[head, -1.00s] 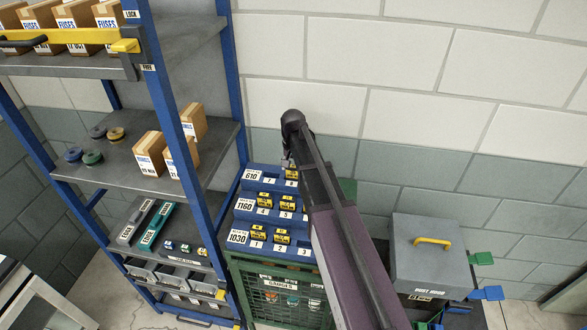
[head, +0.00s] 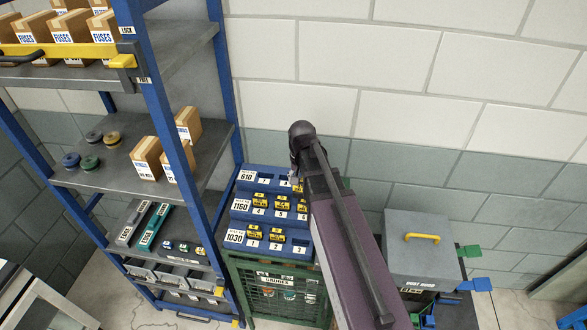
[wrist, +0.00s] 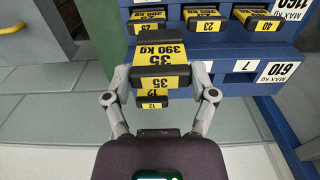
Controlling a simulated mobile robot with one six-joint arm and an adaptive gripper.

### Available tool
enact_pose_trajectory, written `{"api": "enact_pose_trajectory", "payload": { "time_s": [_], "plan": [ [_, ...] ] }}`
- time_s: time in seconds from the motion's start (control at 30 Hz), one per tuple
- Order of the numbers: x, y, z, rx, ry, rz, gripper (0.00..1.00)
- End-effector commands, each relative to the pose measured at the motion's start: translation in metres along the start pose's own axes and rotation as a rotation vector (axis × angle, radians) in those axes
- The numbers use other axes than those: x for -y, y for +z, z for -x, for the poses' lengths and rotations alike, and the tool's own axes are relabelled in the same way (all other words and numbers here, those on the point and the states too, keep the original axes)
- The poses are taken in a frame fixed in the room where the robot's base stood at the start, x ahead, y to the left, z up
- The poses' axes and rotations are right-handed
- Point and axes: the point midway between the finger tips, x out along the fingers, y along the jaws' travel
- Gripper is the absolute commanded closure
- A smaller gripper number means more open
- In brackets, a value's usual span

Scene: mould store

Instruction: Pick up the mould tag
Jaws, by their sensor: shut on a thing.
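The mould tag (wrist: 157,62), a dark block with yellow labels reading 35, 390 kg and 12, is between the two fingers of my gripper (wrist: 160,84) in the wrist view. The gripper is shut on it, one finger at each side. The tag is at the top 610 row of the blue rack (wrist: 225,57), beside the empty slot marked 7. I cannot tell whether it is clear of its slot. In the head view my arm reaches over the rack (head: 244,207), and its links hide most of the gripper and the tag.
Other yellow-labelled tags (head: 261,200) sit in the rack's lower rows. A blue-framed shelf (head: 165,120) with boxes stands close on the left. A grey box with a yellow handle (head: 422,262) is on the right. The wall (head: 400,110) is close behind.

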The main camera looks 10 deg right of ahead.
Motion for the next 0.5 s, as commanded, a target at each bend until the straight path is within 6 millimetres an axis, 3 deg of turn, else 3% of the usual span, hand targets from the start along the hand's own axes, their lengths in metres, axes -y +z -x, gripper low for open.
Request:
{"api": "enact_pose_trajectory", "payload": {
  "time_s": [0.03, 0.2, 0.5],
  "plan": [
    [-0.007, 0.012, 0.002, 0.0, 0.0, -0.001, 0.73],
    [-0.018, 0.029, 0.004, 0.0, 0.0, -0.001, 0.73],
    [-0.025, 0.038, 0.004, 0.0, 0.0, 0.0, 0.73]
  ]
}}
